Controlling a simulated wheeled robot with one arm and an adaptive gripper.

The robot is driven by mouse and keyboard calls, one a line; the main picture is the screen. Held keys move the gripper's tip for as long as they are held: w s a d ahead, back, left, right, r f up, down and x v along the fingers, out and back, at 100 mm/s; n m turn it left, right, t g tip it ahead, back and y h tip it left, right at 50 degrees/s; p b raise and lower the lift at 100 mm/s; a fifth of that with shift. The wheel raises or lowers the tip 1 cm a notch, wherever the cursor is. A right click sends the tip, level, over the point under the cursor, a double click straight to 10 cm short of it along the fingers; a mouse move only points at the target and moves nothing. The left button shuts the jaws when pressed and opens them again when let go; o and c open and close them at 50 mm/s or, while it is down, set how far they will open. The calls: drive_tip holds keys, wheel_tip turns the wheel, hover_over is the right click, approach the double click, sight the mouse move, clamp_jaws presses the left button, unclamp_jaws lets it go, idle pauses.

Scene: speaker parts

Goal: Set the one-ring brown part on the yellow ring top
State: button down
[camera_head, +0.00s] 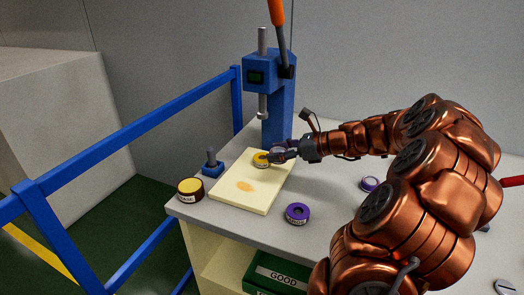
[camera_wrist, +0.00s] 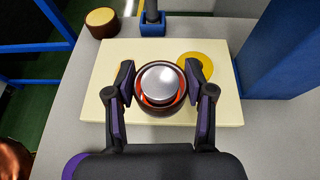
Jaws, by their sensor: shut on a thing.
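My gripper (camera_wrist: 160,85) is shut on the brown part (camera_wrist: 147,110), with one finger on each side of it. The part is round, with a dark brown rim, one orange-red ring and a silver domed centre. A yellow round top (camera_wrist: 196,62) shows beyond my right finger in the wrist view and is partly covered. In the head view the yellow top (camera_head: 260,159) is beside my gripper (camera_head: 280,156), at the press end of the cream board. The held part is mostly hidden there. I cannot tell its height over the board.
The cream board (camera_head: 250,204) has an orange mark (camera_head: 245,186). A blue press (camera_head: 280,110) stands behind it. A blue stand (camera_head: 211,163) and a yellow-topped brown part (camera_head: 190,190) are left. Purple parts (camera_head: 297,213) (camera_head: 370,183) lie right. A green GOOD bin (camera_head: 277,275) is below.

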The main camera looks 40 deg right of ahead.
hover_over(262, 158)
drive_tip(key=shift+s+f, duration=0.1)
drive_tip(key=shift+f, duration=0.3)
wheel_tip(262, 158, down, 4)
drive_tip(key=shift+r, duration=0.25)
drive_tip(key=shift+c, duration=2.1)
unclamp_jaws()
drive_tip(key=v, duration=1.2)
